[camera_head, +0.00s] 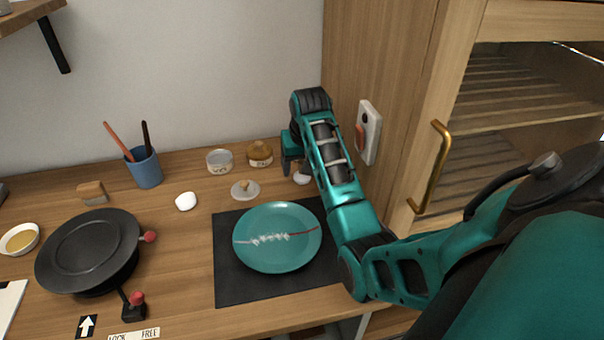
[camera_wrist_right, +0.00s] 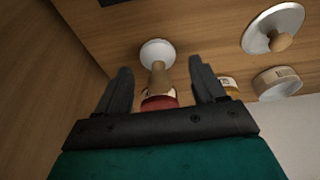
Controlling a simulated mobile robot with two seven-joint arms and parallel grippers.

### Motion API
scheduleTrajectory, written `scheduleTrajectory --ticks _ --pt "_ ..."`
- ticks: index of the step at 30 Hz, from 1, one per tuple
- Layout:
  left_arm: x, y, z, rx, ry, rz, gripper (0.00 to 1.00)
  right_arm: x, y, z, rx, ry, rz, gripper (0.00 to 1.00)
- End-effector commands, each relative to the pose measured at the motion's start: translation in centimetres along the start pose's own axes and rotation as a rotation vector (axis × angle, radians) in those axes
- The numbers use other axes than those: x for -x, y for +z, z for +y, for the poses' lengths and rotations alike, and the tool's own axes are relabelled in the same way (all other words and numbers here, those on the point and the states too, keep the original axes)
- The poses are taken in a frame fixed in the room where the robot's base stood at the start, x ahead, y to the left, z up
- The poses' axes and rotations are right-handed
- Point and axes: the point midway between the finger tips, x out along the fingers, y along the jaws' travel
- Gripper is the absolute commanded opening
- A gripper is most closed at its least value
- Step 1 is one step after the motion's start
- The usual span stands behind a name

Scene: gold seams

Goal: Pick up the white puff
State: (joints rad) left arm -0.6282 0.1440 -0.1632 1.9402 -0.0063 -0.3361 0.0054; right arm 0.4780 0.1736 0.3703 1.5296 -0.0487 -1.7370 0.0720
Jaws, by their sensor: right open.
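A white round pad with an upright wooden handle, which looks like the white puff (camera_head: 303,179), is near the wall, partly hidden by my right arm. In the right wrist view the puff (camera_wrist_right: 157,52) shows with its handle pointing toward the camera between the fingers. My right gripper (camera_wrist_right: 163,80) is open, with a finger on each side of the handle and a gap to both. In the head view my right gripper (camera_head: 293,165) is above the counter, mostly hidden by its arm. My left gripper is out of view.
A small red jar (camera_wrist_right: 160,102) is close behind the handle. A lid with a wooden knob (camera_head: 245,190), a clear jar (camera_head: 220,161) and a gold jar (camera_head: 260,154) are to the left. A teal plate (camera_head: 277,256) lies in front. A wood cabinet wall is close on the right.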

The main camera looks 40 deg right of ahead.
Motion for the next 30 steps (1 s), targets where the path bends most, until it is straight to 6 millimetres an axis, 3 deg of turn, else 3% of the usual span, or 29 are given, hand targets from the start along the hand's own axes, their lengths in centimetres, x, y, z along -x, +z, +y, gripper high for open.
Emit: scheduleTrajectory --ticks 3,11,27,30 --pt "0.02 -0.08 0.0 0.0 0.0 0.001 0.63 -0.97 0.04 0.03 0.0 0.001 -0.001 0.69" --pt "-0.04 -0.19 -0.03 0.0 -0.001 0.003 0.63 -1.11 0.03 0.04 0.0 0.001 0.0 0.67" --pt "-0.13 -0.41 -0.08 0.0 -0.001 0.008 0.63 -1.07 0.01 0.04 0.0 0.001 0.0 0.15" --pt "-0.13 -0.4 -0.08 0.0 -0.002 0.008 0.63 -1.06 0.01 0.04 0.0 0.001 0.001 0.1"
